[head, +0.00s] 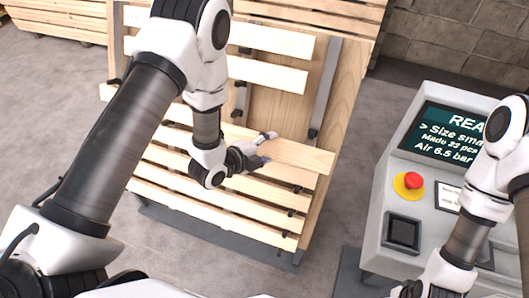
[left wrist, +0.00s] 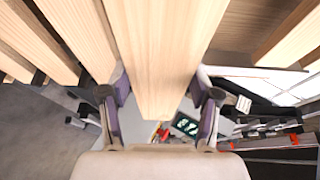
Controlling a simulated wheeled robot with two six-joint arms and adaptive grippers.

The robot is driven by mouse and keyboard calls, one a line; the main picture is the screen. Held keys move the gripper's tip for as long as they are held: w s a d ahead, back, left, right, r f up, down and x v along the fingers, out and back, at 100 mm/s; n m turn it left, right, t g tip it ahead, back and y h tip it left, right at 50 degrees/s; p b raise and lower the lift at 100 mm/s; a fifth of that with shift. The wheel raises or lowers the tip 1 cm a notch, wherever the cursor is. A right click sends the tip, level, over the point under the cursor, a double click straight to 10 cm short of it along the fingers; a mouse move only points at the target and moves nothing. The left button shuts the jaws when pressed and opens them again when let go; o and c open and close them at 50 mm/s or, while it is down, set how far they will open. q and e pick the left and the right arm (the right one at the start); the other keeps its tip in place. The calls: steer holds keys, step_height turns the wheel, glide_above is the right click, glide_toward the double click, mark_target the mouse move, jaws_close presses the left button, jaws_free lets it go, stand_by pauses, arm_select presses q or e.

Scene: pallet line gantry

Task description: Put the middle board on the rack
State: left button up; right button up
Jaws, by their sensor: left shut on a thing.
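My left gripper (head: 266,149) is shut on a pale wooden board (head: 300,154), whose free end reaches right across the slatted wooden frame. In the left wrist view, the two fingers (left wrist: 160,92) grip the long edges of this board (left wrist: 165,45). In the head view my left forearm hides the board's left part. I cannot tell whether the board touches the frame below it. Other boards lie across the frame, including an upper board (head: 267,74) and several lower slats (head: 220,207). My right gripper (head: 412,291) is only partly in view at the bottom edge, its jaws unclear.
A grey control console (head: 385,215) with a screen (head: 440,135) and a red button (head: 413,181) stands to the right. More stacked boards (head: 60,22) lie at the back left. A block wall (head: 450,45) is behind. Grey floor at the left is clear.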

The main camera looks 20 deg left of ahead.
arm_select(q)
steer(key=w+f+b, duration=0.1)
steer(key=w, duration=0.1)
steer(key=w+f+b, duration=0.1)
steer(key=shift+w+d+f, duration=0.1)
steer(key=shift+w+f, duration=0.1)
steer(key=shift+w, duration=0.2)
steer(key=shift+w+f+b, duration=0.2)
steer(key=shift+w+b, duration=0.15)
steer(key=shift+w, duration=0.3)
steer(key=shift+w+f, duration=0.1)
steer(key=shift+w, duration=0.1)
steer(key=shift+s+f+b, duration=0.1)
steer(key=shift+f+b, duration=0.05)
steer(key=shift+b, duration=0.25)
steer(key=o, duration=1.4)
